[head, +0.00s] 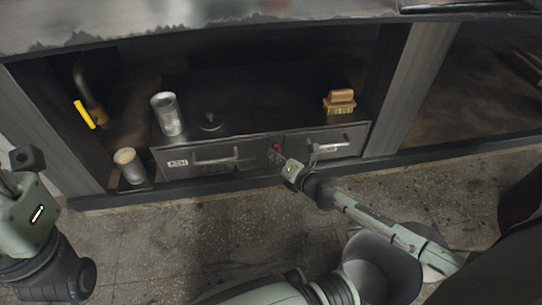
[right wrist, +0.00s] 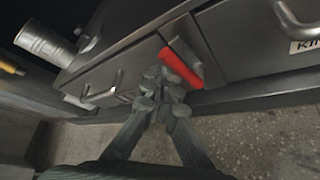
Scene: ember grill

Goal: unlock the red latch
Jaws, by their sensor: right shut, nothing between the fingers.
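The red latch (right wrist: 181,67) is a short red bar on the plate between two grey drawers in the right wrist view. It lies tilted there. In the head view only a small red spot of the latch (head: 276,147) shows, just above my right gripper. My right gripper (right wrist: 161,82) is shut and empty, its fingertips close beside the latch's left side. I cannot tell whether they touch it. In the head view my right gripper (head: 276,156) is in front of the gap between the drawers. My left arm shows at the left edge, but its gripper does not.
The left drawer (head: 240,160) and right drawer (head: 345,143) have bar handles and look closed. A metal can (head: 167,114) and a wooden block (head: 340,102) stand on the unit. Another can (head: 130,166) stands left of it. Bare floor lies in front.

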